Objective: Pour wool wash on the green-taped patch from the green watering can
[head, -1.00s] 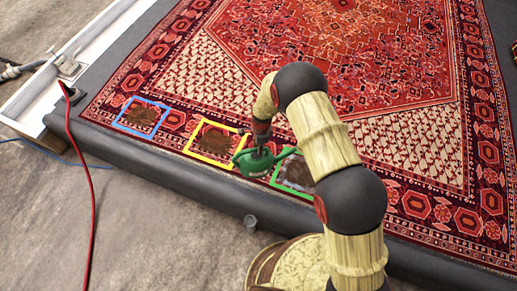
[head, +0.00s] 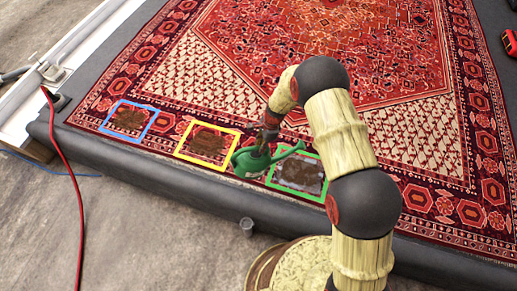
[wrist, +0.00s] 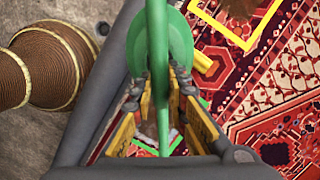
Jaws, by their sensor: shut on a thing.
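My gripper (head: 268,136) is shut on the green watering can (head: 250,163) and holds it above the near edge of the rug. The can looks roughly upright, with its spout (head: 290,150) pointing right, over the far left part of the green-taped patch (head: 297,174). Brown and pale blotches show inside that patch. In the wrist view the can (wrist: 160,45) fills the middle between my gripper's fingers (wrist: 162,95), and a strip of green tape shows below. I cannot see liquid leaving the spout.
A yellow-taped patch (head: 206,145) and a blue-taped patch (head: 129,120) with brown stains lie to the left on the red rug (head: 330,60). A dark padded edge (head: 150,172) runs along the front. A red hose (head: 71,200) lies at left.

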